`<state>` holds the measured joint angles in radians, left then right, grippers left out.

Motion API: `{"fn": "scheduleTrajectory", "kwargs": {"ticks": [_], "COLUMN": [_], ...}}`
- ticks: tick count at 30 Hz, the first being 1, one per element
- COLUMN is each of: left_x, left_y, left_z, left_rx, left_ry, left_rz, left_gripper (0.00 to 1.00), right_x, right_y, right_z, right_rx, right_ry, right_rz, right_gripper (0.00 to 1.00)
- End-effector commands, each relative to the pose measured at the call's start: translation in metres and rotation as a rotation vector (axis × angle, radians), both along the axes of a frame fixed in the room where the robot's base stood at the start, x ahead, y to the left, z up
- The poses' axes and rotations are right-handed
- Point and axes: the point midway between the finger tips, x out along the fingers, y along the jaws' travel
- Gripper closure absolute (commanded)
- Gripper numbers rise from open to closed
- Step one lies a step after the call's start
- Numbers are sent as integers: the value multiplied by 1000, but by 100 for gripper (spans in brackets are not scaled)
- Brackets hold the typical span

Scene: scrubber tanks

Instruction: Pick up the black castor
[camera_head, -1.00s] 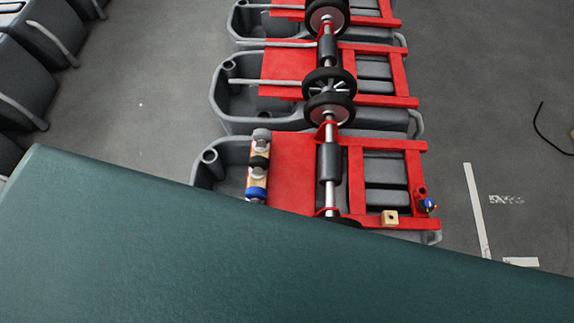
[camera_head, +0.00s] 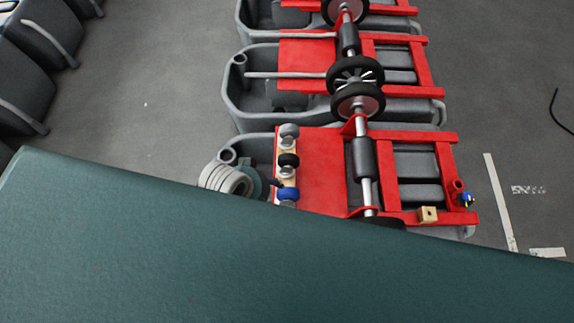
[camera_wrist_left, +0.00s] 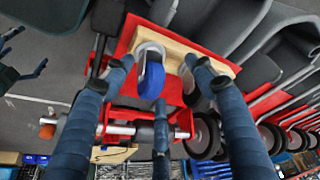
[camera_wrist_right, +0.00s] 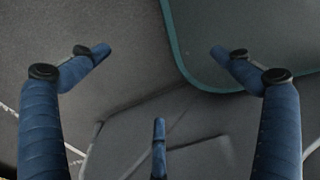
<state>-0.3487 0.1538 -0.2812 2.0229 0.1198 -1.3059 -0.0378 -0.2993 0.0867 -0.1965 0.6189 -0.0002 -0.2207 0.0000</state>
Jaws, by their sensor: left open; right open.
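The black castor (camera_head: 288,160) sits on a wooden board (camera_head: 282,171) on the red frame, between a grey castor (camera_head: 289,131) and a blue castor (camera_head: 287,193) in the head view. A dark wheel there is partly hidden behind the right finger. My right gripper (camera_wrist_right: 160,52) is open and empty in the right wrist view.
Red frames with a wheeled axle (camera_head: 362,155) lie over grey tanks (camera_head: 255,85) in a row. A small wooden block (camera_head: 428,214) and a small blue part (camera_head: 466,199) sit at the frame's right. A large green surface covers the bottom. Grey floor at right is mostly clear.

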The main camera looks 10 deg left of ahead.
Motion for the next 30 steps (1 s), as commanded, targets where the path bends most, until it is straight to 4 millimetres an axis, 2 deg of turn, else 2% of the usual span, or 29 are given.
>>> {"fn": "scheduleTrajectory", "kwargs": {"ticks": [1, 3, 7, 12, 19, 22, 25, 30], "left_x": [10, 15, 18, 22, 33, 40, 53, 87], "left_y": [-16, -38, -75, -110, -144, -150, -143, -97], "left_z": [18, 44, 81, 96, 94, 88, 79, 66], "left_rx": [-20, -48, -82, -95, -70, -30, 39, 185], "left_ry": [-27, -49, -82, -95, -89, -69, -30, 69], "left_rz": [-50, -125, -280, -450, -679, -796, -917, -1038], "left_gripper": [44, 44, 44, 44, 44, 44, 44, 44], "right_x": [0, 0, -1, -1, -1, -1, -1, 0], "right_y": [1, 1, 3, 6, 14, 14, 13, 10], "right_z": [-6, -10, -15, -15, -15, -15, -15, -15], "right_rx": [1, 2, 4, 8, 15, 16, 16, 11], "right_ry": [0, 0, 1, 1, 0, -1, -1, -1], "right_rz": [2, 3, 4, 4, 1, 0, 0, 1], "right_gripper": [0, 0, 0, 0, 0, 0, 0, 0]}}
